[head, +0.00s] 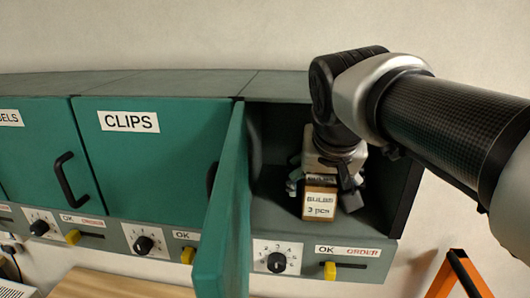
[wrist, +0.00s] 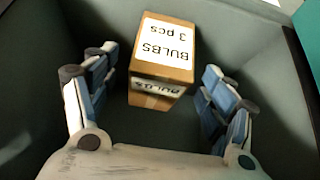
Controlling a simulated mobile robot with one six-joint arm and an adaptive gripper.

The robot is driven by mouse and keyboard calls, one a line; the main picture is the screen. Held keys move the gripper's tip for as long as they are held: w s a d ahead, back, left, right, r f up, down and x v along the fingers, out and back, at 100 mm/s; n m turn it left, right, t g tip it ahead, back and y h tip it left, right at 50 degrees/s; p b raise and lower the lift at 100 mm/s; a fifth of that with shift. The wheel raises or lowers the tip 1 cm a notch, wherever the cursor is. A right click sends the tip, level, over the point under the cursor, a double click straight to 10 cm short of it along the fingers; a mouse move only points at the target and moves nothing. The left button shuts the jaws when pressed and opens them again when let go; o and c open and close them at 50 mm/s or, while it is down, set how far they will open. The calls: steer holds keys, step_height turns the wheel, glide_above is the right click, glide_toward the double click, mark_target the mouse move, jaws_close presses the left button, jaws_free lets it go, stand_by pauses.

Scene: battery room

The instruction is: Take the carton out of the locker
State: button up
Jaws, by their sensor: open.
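The carton (head: 320,201) is a small brown box with white labels reading "BULBS 3 pcs". It stands inside the open locker (head: 278,209), on its floor near the front. In the wrist view the carton (wrist: 165,50) lies between and slightly beyond the fingertips. My gripper (head: 322,188) reaches into the locker from above right. In the wrist view my gripper (wrist: 158,82) is open, with one blue-padded finger on each side of the carton and gaps on both sides. The locker's teal door (head: 224,215) stands open, swung toward the camera on the left.
Closed teal lockers, one labelled CLIPS (head: 150,160), stand to the left. Below the open locker a panel has a dial (head: 277,262) and a yellow-knobbed slider (head: 331,271). A wooden surface (head: 125,285) is at lower left, an orange ladder-like frame (head: 459,277) at lower right.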

steer(key=shift+w+d, duration=0.1)
steer(key=shift+w, duration=0.5)
steer(key=x, duration=0.5)
steer(key=shift+w, duration=0.1)
steer(key=shift+c, duration=0.7)
steer(key=c, duration=1.2)
steer(key=shift+r, duration=0.1)
steer(key=shift+c, duration=0.5)
